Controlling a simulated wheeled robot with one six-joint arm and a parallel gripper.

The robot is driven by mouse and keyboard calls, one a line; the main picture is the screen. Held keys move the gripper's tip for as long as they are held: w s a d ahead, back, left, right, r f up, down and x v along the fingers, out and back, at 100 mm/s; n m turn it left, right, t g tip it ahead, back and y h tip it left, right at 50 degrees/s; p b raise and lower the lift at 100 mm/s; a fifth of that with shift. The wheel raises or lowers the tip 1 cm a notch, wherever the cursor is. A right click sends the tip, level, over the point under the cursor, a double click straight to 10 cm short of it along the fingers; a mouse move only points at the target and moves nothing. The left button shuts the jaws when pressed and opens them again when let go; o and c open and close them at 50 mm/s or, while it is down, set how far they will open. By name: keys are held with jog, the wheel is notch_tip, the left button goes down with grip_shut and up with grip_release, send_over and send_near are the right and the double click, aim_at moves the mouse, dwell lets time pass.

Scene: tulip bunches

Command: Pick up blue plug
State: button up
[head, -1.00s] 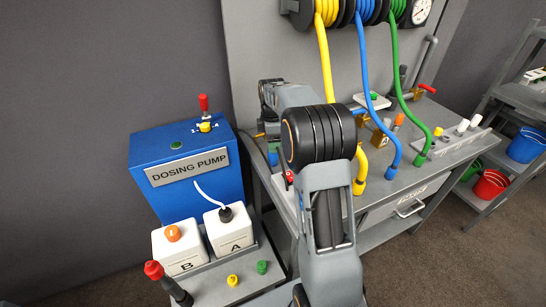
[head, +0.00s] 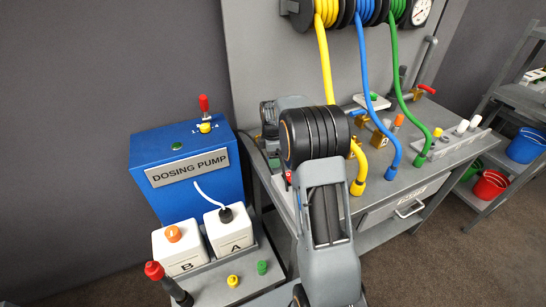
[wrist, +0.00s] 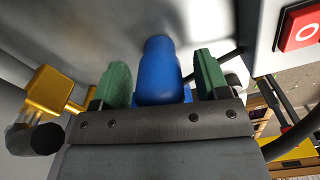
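The blue plug (wrist: 159,72) shows in the wrist view as a rounded blue piece between the two green fingers of my gripper (wrist: 163,80). The gripper is open, with a narrow gap on each side of the plug, wider on the right. The plug's lower part is hidden behind the gripper's dark front edge. In the head view my gripper is at the bench's left end, mostly hidden behind my arm, and I cannot make out the plug there.
A brass fitting (wrist: 52,92) is left of the fingers and a red button (wrist: 300,30) is at the right. In the head view, yellow (head: 359,170), blue (head: 392,160) and green (head: 421,150) hoses hang to the bench. The blue dosing pump (head: 185,175) stands at left.

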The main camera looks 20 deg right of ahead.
jog(key=c, duration=0.9)
jog(key=shift+c, duration=0.2)
jog(key=shift+r, duration=0.15)
